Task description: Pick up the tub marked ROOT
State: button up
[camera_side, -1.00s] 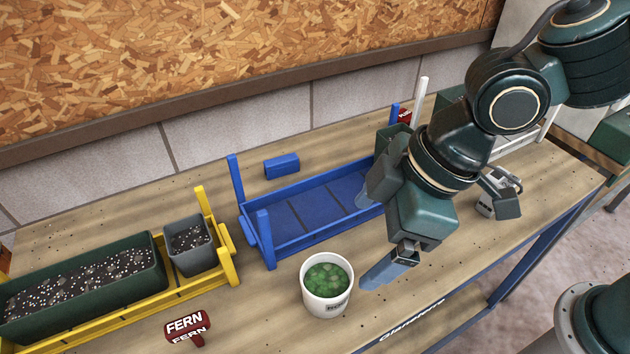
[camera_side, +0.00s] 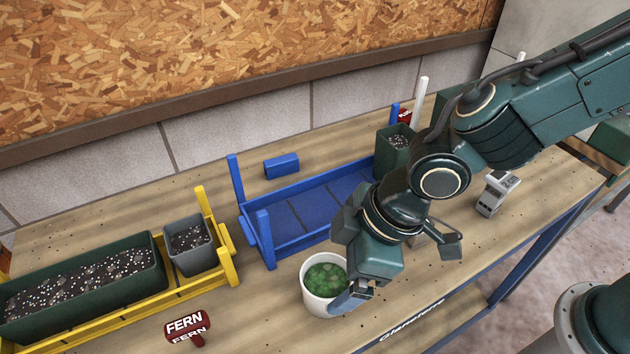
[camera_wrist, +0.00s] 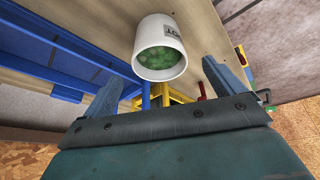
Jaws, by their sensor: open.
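A white tub (camera_side: 313,292) with green contents stands upright on the bench in front of the blue rack. My gripper (camera_side: 345,285) is open and empty, close to the tub's right side. One finger overlaps the tub's lower right in the side view and hides its label; the other finger is mostly hidden. In the wrist view the tub lies between and beyond the two spread fingers. I cannot tell whether a finger touches it.
The blue rack (camera_side: 268,246) holds a dark green pot (camera_side: 393,152) at its right end. A yellow rack (camera_side: 215,272) at left holds a long planter (camera_side: 85,290) and a grey pot (camera_side: 190,246). A red FERN sign (camera_side: 185,326) and a blue block (camera_side: 282,166) are nearby.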

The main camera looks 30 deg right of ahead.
send_over(325, 297)
jog(key=shift+f, duration=2.35)
jog(key=c, duration=1.2)
jog(key=shift+o, duration=0.2)
jog(key=shift+r, duration=0.2)
notch_tip(325, 297, up, 20)
jog(key=shift+f, duration=0.15)
